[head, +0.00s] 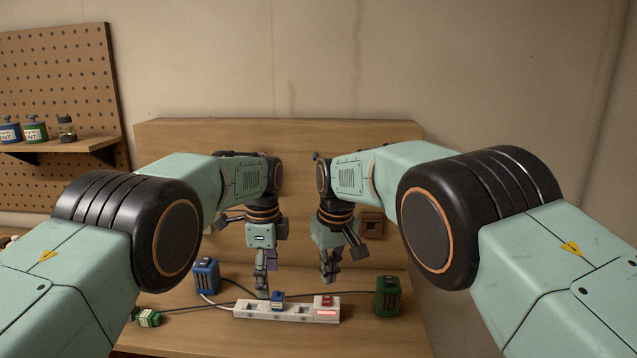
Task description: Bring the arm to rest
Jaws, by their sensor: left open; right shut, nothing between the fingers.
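My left gripper (262,285) hangs pointing down above the wooden bench, at the back edge of the white power strip. It is open and empty. My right gripper (328,278) hangs pointing down to its right, behind the strip's right part. It is shut with nothing in it. Both of my arms reach forward from the sides and bend down at the wrists. The white power strip (258,311) lies on the bench in front of the grippers. A blue plug (278,299) sits on its middle, and a red lit switch (326,313) shows at its right end.
A blue box (206,276) stands left of the strip and a green box (388,296) stands right of it. A green plug (149,318) lies on the bench at the left. Dark cables run across the bench. A wooden back panel (285,135) rises behind the grippers.

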